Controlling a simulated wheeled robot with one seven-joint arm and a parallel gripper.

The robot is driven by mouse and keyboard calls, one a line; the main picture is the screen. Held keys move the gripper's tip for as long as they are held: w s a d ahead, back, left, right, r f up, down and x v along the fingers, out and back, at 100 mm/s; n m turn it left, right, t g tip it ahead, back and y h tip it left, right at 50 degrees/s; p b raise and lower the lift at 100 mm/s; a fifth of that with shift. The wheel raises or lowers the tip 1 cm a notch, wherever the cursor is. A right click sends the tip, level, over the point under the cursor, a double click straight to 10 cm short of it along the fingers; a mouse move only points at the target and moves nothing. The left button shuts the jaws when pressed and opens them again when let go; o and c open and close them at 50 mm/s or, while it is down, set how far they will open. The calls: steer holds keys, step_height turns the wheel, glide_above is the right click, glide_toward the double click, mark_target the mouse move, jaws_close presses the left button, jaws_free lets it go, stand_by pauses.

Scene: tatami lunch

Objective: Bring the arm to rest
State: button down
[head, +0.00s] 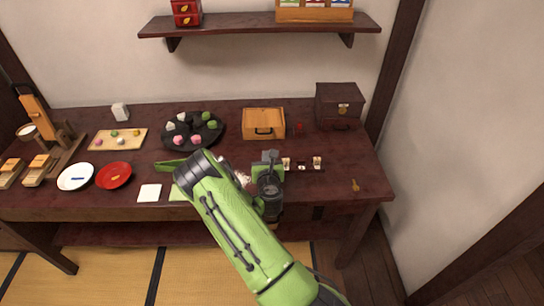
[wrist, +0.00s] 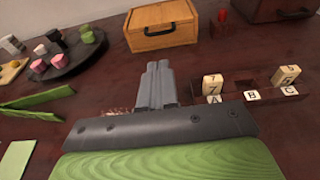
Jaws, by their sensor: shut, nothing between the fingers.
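My green arm (head: 240,235) reaches from the lower right of the head view over the front edge of the dark wooden table (head: 345,190). My gripper (wrist: 155,85) shows in the wrist view with its grey fingers together and nothing between them. It is over the table, in front of the light wooden box (wrist: 163,28). In the head view the gripper is partly hidden by my own arm.
A small rack (wrist: 250,88) with lettered tiles stands just right of the fingers. A round black tray (head: 219,133) of sweets is at back left. A dark chest (head: 340,100) stands at back right. A key (head: 355,185) lies near the right edge, with clear table around it.

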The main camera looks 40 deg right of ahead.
steer(key=shift+s+a, duration=0.1)
steer(key=shift+f, duration=0.2)
steer(key=s+a+r+m+g+p, duration=0.1)
steer(key=s+r+m+g+p, duration=0.15)
steer(key=r+m, duration=0.7)
steer(key=s+a+r+m+g+p, duration=0.1)
steer(key=s+r+m+g, duration=0.25)
steer(key=r+m, duration=0.6)
steer(key=s+a+r+m+y+p, duration=0.1)
steer(key=s+a+r+m+y, duration=0.2)
steer(key=s+a, duration=0.4)
steer(key=s+a+r+m+y+p, duration=0.2)
steer(key=s+a+r, duration=0.3)
steer(key=s+a, duration=0.3)
steer(key=s+a+r+m+g+y+p, duration=0.1)
steer(key=s+a+r+m+y+p, duration=0.1)
steer(key=s+a+m, duration=0.3)
steer(key=s+a+r+y, duration=0.1)
steer(key=s+a, duration=0.2)
steer(key=shift+a+r+y, duration=0.2)
steer(key=shift+r+y, duration=0.2)
